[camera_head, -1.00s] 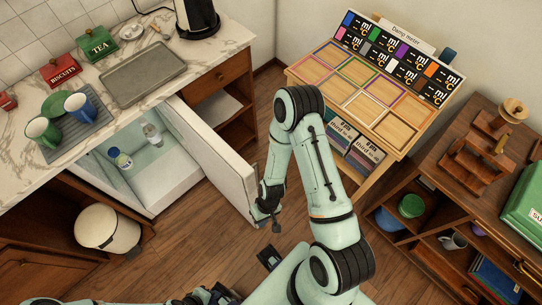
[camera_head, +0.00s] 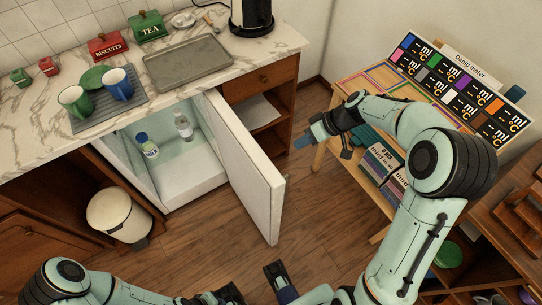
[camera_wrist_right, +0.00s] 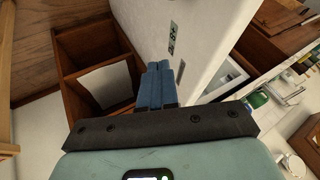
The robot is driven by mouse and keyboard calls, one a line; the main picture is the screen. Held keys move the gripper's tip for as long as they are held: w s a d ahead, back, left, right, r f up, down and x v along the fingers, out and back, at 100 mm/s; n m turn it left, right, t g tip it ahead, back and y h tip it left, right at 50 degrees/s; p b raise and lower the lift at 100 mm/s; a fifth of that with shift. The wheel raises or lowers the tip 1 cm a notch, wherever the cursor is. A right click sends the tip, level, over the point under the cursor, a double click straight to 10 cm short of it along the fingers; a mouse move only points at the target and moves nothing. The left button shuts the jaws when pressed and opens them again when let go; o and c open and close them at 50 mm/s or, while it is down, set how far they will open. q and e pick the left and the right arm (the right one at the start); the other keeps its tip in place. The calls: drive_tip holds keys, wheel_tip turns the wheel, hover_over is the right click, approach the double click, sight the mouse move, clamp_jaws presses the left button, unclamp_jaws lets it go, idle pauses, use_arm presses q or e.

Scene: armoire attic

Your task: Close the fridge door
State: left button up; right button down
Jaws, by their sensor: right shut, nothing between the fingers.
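The white fridge door (camera_head: 247,170) stands wide open, swung out from the fridge (camera_head: 185,180) under the counter. Its free edge points toward me. A bottle with a blue cap (camera_head: 148,146) and a clear bottle (camera_head: 184,126) stand inside the fridge. My right gripper (camera_head: 299,143) is shut and empty, to the right of the door on its outer side, apart from it in the head view. In the right wrist view its blue fingers (camera_wrist_right: 155,86) are together beside the white door (camera_wrist_right: 205,35).
A wooden cabinet (camera_head: 276,76) with a drawer and open shelf is right of the fridge. A wooden stand with panels and books (camera_head: 380,165) is farther right. A white bin (camera_head: 118,214) stands left of the fridge. Floor (camera_head: 205,240) before the fridge is clear.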

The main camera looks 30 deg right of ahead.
drive_tip(key=w+a+f, duration=0.2)
drive_tip(key=a+f, duration=0.6)
drive_tip(key=shift+w+a, duration=0.2)
drive_tip(key=shift+w, duration=0.05)
drive_tip(key=shift+a, duration=0.1)
